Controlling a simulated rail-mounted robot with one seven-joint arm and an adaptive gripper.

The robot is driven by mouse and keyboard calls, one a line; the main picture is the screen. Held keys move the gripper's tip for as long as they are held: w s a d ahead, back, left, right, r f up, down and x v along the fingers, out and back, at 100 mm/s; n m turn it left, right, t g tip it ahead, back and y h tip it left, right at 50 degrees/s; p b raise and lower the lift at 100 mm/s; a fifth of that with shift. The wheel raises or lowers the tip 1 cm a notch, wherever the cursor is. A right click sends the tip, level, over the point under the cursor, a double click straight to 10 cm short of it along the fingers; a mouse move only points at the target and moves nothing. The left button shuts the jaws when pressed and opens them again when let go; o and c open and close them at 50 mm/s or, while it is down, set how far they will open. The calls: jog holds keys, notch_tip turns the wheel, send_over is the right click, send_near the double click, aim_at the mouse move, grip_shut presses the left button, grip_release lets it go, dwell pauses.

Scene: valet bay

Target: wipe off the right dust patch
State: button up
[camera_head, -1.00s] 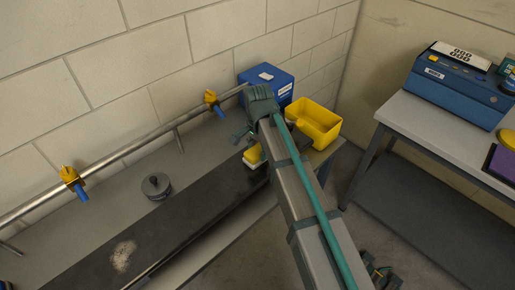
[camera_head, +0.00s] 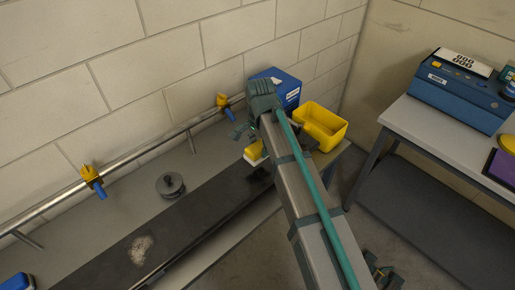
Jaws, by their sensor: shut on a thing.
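A dark grey panel (camera_head: 200,215) lies along the bench below the wall. A pale dust patch (camera_head: 140,249) shows on its left part. Near its right end a faint, smudged mark (camera_head: 254,176) shows; I cannot tell how much dust is there. My gripper (camera_head: 252,142) is over the panel's right end, partly hidden by my own arm. It is shut on a yellow pad with a pale underside (camera_head: 254,155). The pad is at or just above the panel; I cannot tell whether it touches.
A metal rail (camera_head: 140,155) with yellow and blue clamps runs along the wall. A round grey weight (camera_head: 170,186) sits behind the panel. A blue box (camera_head: 285,92) and a yellow bin (camera_head: 322,125) stand right of my gripper. A side table (camera_head: 450,140) holds a blue machine (camera_head: 459,92).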

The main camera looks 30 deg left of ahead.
jog(key=shift+r+p, duration=0.5)
jog(key=shift+r, duration=0.7)
